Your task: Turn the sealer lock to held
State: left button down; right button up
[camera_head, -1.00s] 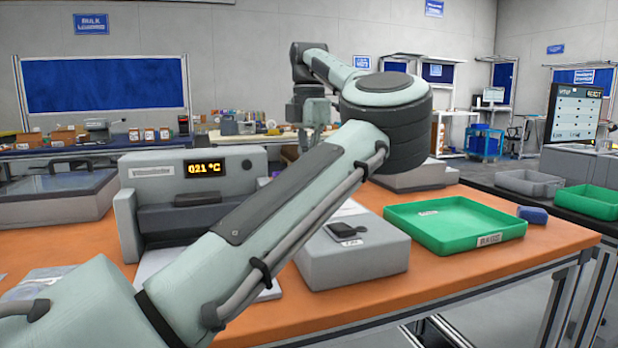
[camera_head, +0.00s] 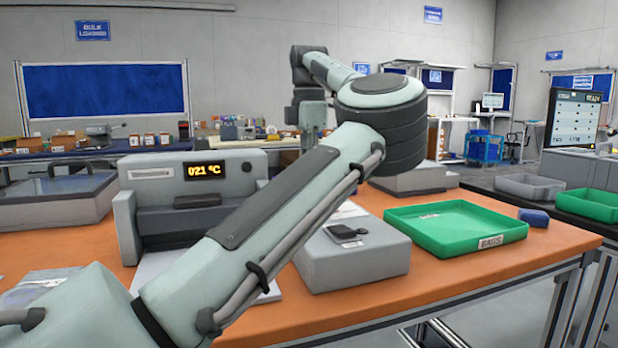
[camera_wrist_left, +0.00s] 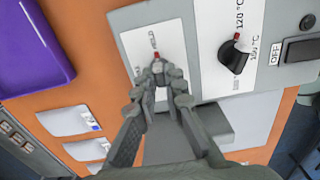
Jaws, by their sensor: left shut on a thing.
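The sealer (camera_head: 220,165) is a grey machine on the orange bench, with a display reading 021 °C. In the left wrist view, its grey side (camera_wrist_left: 190,35) carries a white plate with the lock knob (camera_wrist_left: 157,68). A red mark on the knob lies near the upper printed word, which looks like HELD; a second word to the left is too small to read surely. My left gripper (camera_wrist_left: 165,84) is shut on the lock knob, its fingers covering most of it. In the head view my own arm hides the gripper and this knob. My right gripper is out of view.
A black temperature dial (camera_wrist_left: 234,54) and an OFF switch (camera_wrist_left: 301,48) sit right of the lock. A purple bin (camera_wrist_left: 35,45) is at upper left there. A grey box (camera_head: 350,262) and green tray (camera_head: 455,228) stand right of the sealer.

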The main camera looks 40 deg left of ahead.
pick_arm(q)
jog(key=c, duration=1.6)
grip_release()
jog(key=shift+r, duration=0.1)
notch_tip(320, 180, up, 12)
